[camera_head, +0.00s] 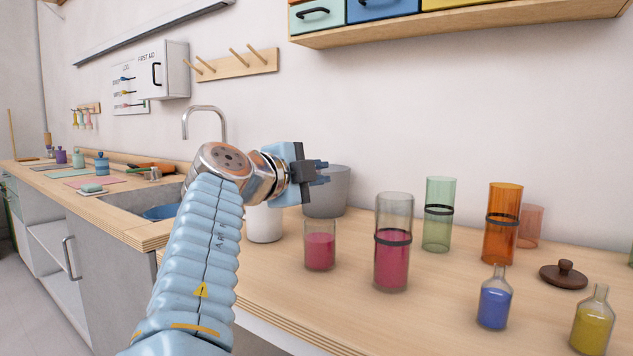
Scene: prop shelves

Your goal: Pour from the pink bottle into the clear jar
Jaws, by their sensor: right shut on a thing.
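No pink bottle is plainly visible. A tall clear jar (394,212) with a dark band stands upright on the counter, holding pink liquid up to about the band. A shorter clear beaker (320,247) to its left also holds pink liquid.
A grey pot (332,203) and a white container (264,224) stand behind my arm. Green (439,215) and orange (502,224) cylinders, a blue bottle (494,307), a yellow bottle (592,328) and a brown lid (563,276) stand right. The front middle counter is clear.

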